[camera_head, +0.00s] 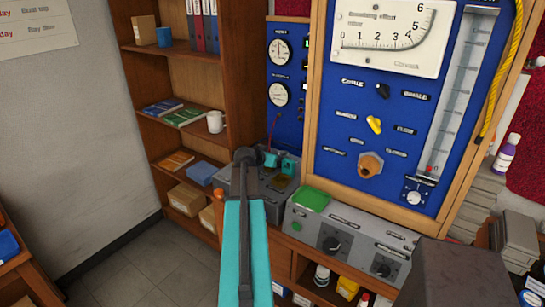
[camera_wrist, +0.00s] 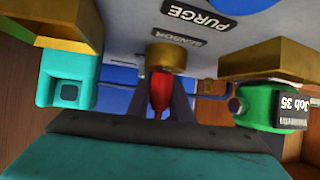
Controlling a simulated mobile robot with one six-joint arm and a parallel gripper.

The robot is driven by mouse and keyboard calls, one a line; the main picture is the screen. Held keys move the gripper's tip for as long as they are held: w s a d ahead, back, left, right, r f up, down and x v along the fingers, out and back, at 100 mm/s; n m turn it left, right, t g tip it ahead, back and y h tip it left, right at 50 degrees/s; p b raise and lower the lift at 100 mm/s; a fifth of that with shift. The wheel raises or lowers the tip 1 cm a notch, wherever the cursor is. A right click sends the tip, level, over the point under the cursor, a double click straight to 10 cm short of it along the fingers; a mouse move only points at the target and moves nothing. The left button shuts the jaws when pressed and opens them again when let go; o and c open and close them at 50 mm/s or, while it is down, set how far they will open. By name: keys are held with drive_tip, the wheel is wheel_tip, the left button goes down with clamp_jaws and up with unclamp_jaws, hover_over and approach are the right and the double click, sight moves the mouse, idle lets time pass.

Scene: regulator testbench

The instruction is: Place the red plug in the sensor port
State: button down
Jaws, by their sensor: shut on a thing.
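In the wrist view, my gripper (camera_wrist: 162,108) is shut on the red plug (camera_wrist: 160,90), with a dark finger on either side of it. The plug's far end meets a brass fitting (camera_wrist: 168,57) beside the upside-down label SENSOR (camera_wrist: 184,39) on a pale panel. The plug lines up roughly with this fitting. I cannot tell whether it is inserted or only in front of it. In the head view, my arm reaches to the grey bench unit (camera_head: 228,180) left of the blue panel. The red plug and fingertips are not clearly visible there.
In the wrist view, a teal block (camera_wrist: 68,92) is at left and a green part (camera_wrist: 262,104) with a "Job 35" tag at right, close to my gripper. Larger brass fittings (camera_wrist: 265,62) flank it. In the head view, a second grey unit (camera_head: 350,240) stands to the right.

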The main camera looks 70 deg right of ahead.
drive_tip(key=shift+f+b, duration=0.2)
drive_tip(key=shift+b, duration=0.1)
drive_tip(key=c, duration=1.6)
unclamp_jaws()
drive_tip(key=shift+r+p, duration=0.25)
drive_tip(key=shift+p, duration=0.05)
drive_tip(key=shift+a, duration=0.4)
drive_tip(key=b+v, duration=0.3)
drive_tip(key=v, duration=0.7)
drive_tip(key=shift+w+a+r, duration=0.1)
drive_tip(key=shift+a+r, duration=0.15)
drive_tip(key=shift+a, duration=0.05)
drive_tip(key=shift+a+r, duration=0.15)
drive_tip(key=shift+a, duration=0.05)
